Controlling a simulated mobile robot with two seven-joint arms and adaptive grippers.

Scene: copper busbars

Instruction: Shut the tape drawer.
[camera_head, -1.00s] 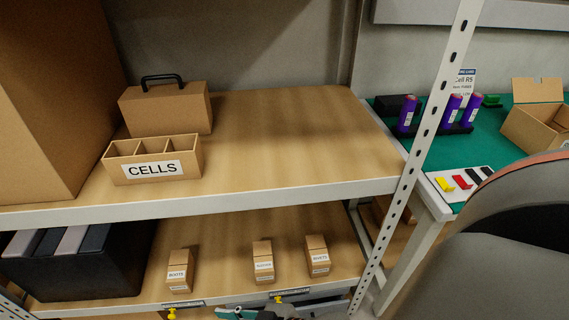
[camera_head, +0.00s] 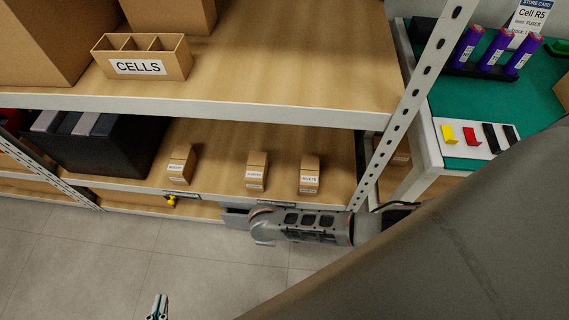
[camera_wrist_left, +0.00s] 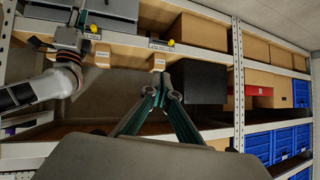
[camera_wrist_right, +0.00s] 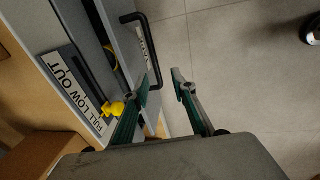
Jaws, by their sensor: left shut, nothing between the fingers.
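The tape drawer (camera_wrist_right: 128,48) is grey with a black bar handle (camera_wrist_right: 138,60) and stands out from its housing in the right wrist view. A yellow thing shows in the gap behind its front. In the head view a grey drawer part (camera_head: 235,215) shows under the lower shelf, mostly behind my right arm. My right gripper (camera_wrist_right: 164,78) is open, its left finger close beside the handle; I cannot tell whether they touch. My left gripper (camera_head: 158,299) is shut and empty, low over the floor; it also shows in the left wrist view (camera_wrist_left: 167,75).
A slotted upright (camera_head: 390,140) rises at right. The floor (camera_head: 90,250) before the shelf is clear.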

